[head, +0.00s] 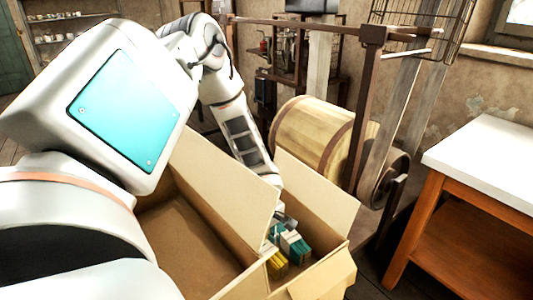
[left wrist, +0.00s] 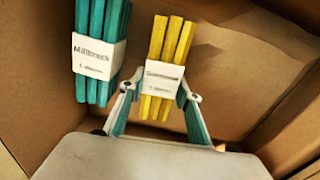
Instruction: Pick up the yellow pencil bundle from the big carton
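The yellow pencil bundle (left wrist: 162,70), with a white paper band, lies in the big carton (head: 316,190); its yellow end shows in the head view (head: 277,265). My left gripper (left wrist: 156,94) reaches down into the carton, its fingertips one on each side of the bundle near the band. It looks open, with a small gap on the left; whether the right finger touches the band I cannot tell. In the head view my left gripper (head: 284,218) is partly hidden by the carton and its flap. My right gripper is not in view.
A teal pencil bundle (left wrist: 98,55) with a white band lies just left of the yellow one. Carton walls and raised flaps surround the gripper. A white-topped table (head: 485,155) stands right, and a wooden drum (head: 312,135) behind.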

